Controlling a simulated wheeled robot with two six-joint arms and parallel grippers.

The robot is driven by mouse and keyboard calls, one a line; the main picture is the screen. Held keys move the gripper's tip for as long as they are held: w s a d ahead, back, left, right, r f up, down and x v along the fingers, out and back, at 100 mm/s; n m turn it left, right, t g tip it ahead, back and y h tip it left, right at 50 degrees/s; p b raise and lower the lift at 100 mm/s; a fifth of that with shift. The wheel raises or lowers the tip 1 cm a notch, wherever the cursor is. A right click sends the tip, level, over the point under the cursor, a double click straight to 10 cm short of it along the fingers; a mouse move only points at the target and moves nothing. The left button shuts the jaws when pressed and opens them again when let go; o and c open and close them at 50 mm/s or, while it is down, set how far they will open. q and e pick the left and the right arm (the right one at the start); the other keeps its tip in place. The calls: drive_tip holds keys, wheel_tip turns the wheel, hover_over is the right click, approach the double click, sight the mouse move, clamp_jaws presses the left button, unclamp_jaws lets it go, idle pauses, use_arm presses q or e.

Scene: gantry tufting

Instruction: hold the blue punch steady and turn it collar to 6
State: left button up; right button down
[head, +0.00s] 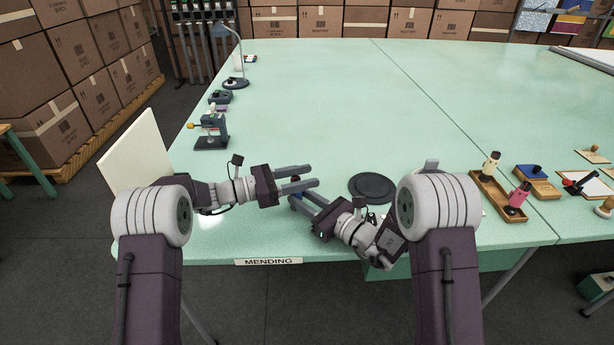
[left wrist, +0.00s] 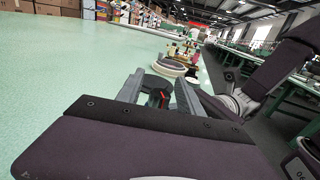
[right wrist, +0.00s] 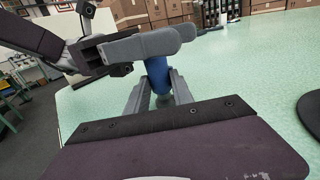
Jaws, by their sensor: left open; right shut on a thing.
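The blue punch (right wrist: 158,76) shows in the right wrist view as a blue barrel standing between the fingers of my right gripper (right wrist: 160,93), which is shut on it. My left gripper (head: 313,176) is open. Its fingers lie across the punch's upper end in the right wrist view and hide it there. In the head view a small dark and reddish top (head: 296,178) shows between the left fingers. The left wrist view shows a dark end with a red mark (left wrist: 162,97) between them. I cannot read any collar number, nor tell whether the left fingers touch the punch.
A dark round mat (head: 372,187) lies right of the grippers. Wooden trays (head: 497,205) with small stamp-like figures stand farther right. A small press (head: 211,132) and a lamp (head: 236,82) stand along the left edge. The middle of the green table (head: 330,95) is clear.

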use_arm(q)
drive_tip(key=shift+w+d, duration=0.15)
drive_tip(key=shift+d, duration=0.3)
clamp_jaws()
drive_tip(key=shift+n+t, duration=0.3)
drive_tip(key=shift+t, duration=0.1)
drive_tip(key=shift+w+a+r+n+t+y, duration=0.15)
drive_tip(key=shift+w+n+t+y, duration=0.1)
drive_tip(key=shift+n+t+y, duration=1.05)
drive_tip(key=shift+w+a+f+n+t+y, duration=0.1)
drive_tip(key=shift+w+a+n+t+y, duration=0.15)
drive_tip(key=shift+n+t+y, duration=1)
drive_tip(key=shift+w+a+r+n+t+y, duration=0.1)
drive_tip(key=shift+w+n+t+y, duration=0.15)
drive_tip(key=shift+n+t+y, duration=1.05)
drive_tip(key=shift+m+t+h, duration=0.35)
drive_tip(key=shift+t+h, duration=0.1)
drive_tip(key=shift+t, duration=0.1)
